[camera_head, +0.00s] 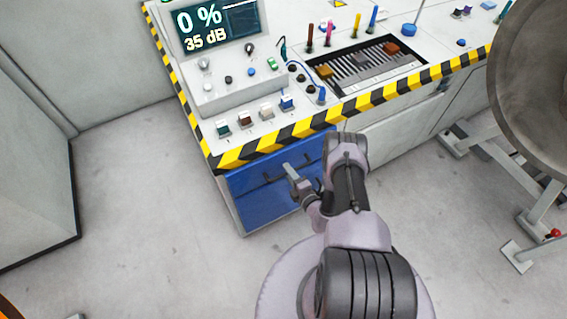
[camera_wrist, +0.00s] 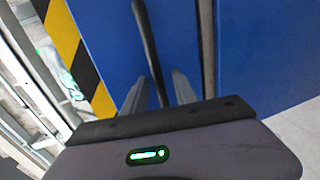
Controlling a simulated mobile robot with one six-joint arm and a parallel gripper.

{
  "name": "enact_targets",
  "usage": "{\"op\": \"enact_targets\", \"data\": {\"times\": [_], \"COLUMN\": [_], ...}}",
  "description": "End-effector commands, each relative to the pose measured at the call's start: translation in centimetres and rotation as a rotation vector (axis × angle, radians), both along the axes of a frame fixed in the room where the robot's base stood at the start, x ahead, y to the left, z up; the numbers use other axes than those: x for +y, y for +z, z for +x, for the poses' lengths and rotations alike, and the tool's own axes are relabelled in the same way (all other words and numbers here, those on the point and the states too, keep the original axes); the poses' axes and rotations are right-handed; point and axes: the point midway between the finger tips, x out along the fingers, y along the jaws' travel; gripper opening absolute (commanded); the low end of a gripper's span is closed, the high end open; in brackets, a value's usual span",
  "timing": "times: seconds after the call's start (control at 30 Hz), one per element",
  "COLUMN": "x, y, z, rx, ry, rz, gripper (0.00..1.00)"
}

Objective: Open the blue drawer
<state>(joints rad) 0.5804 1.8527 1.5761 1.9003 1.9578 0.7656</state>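The blue drawer (camera_head: 250,207) is in the lower front of the control desk in the head view, below the striped edge. Its front looks flush with the desk. In the wrist view the blue front (camera_wrist: 105,22) fills much of the picture, and its dark bar handle (camera_wrist: 148,40) runs down between the fingers. My gripper (camera_head: 291,172) is at the drawer front in the head view. In the wrist view my gripper (camera_wrist: 158,88) is open, one finger on each side of the handle, with small gaps showing. My arm hides the drawer's right part.
The desk top holds a display (camera_head: 215,27), several knobs and switches, and a slotted tray (camera_head: 362,66) with blocks. A large metal wheel (camera_head: 535,90) on a stand is at the right. Grey floor (camera_head: 150,190) is clear left of the drawer.

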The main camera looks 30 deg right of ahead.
Motion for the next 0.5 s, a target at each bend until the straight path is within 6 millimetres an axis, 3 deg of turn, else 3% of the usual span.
{"op": "enact_targets", "data": {"times": [0.33, 0.37, 0.5], "x": [0.09, 0.09, 0.09], "y": [-0.13, -0.12, -0.12], "z": [0.09, 0.09, 0.09], "rx": [0.000, 0.000, 0.000], "ry": [-0.002, -0.002, -0.002], "rz": [0.000, 0.000, 0.000], "gripper": [0.34, 0.32, 0.04]}}
